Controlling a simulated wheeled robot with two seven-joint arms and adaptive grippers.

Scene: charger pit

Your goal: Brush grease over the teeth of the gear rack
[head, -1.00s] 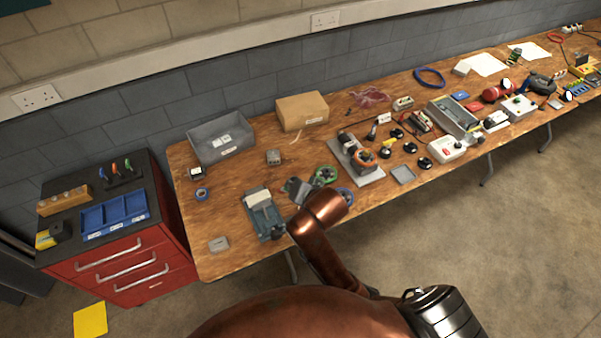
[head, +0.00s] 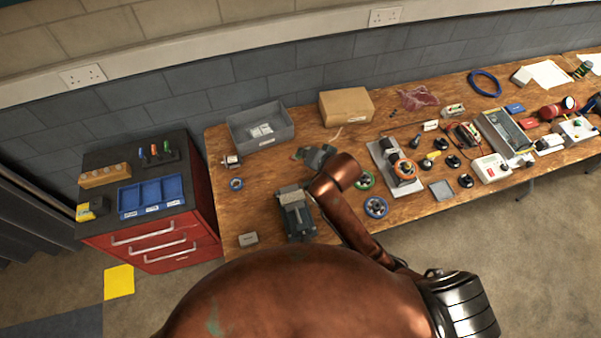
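A grey vise-like fixture (head: 297,222) stands near the bench's front edge. A paler piece (head: 291,196) lies along its top; I cannot make out rack teeth on it. My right gripper (head: 313,157) is over the bench behind the fixture, toward the wall, apart from it. A small orange and green spot (head: 298,153) shows at its left end; I cannot tell whether this is a brush or whether it is held. The finger opening is too small to read. My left gripper is not in view. No grease pot can be made out for certain.
A grey bin (head: 262,128) and a cardboard box (head: 346,106) stand at the back. A small grey block (head: 248,239) lies at the front left. Green (head: 365,180) and blue (head: 376,207) rings lie right of my forearm. A red drawer cabinet (head: 160,245) stands left.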

